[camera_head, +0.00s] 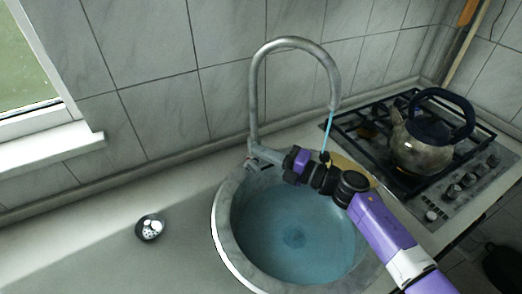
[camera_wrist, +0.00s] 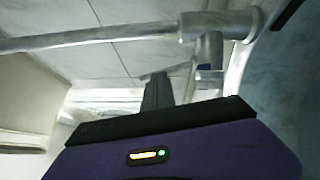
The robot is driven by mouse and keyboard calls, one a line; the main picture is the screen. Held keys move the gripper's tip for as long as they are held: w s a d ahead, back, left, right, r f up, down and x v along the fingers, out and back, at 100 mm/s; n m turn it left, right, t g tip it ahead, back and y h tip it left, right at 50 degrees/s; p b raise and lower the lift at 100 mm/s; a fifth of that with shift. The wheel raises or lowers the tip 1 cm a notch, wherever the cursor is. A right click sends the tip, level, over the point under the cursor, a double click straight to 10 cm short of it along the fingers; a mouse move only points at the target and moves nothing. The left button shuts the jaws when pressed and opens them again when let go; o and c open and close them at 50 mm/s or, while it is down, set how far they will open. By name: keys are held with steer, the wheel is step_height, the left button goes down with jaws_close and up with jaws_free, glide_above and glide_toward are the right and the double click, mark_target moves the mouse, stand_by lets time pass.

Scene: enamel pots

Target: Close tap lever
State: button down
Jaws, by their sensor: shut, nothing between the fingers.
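The grey tap (camera_head: 254,105) stands behind the round sink (camera_head: 222,232), its tall spout arching right. A thin blue stream of water (camera_head: 329,128) falls from the spout. The tap's short lever (camera_head: 267,154) is low on its base, beside my gripper (camera_head: 285,160). In the wrist view, the tap (camera_wrist: 100,37) crosses the top, and the lever part (camera_wrist: 209,80) with a small blue mark is right of my gripper's fingers (camera_wrist: 157,88). The fingers are shut and empty. I cannot tell whether they touch the lever.
A kettle (camera_head: 418,150) stands on the gas hob (camera_head: 445,192) at the right. A small dark bowl with white things (camera_head: 150,228) sits on the counter (camera_head: 95,262) at left. The tiled wall (camera_head: 160,110) is close behind the tap. The left counter is mostly clear.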

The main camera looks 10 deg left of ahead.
steer(key=shift+w+r+m+b, duration=0.3)
steer(key=shift+w+m, duration=0.1)
steer(key=shift+w, duration=0.4)
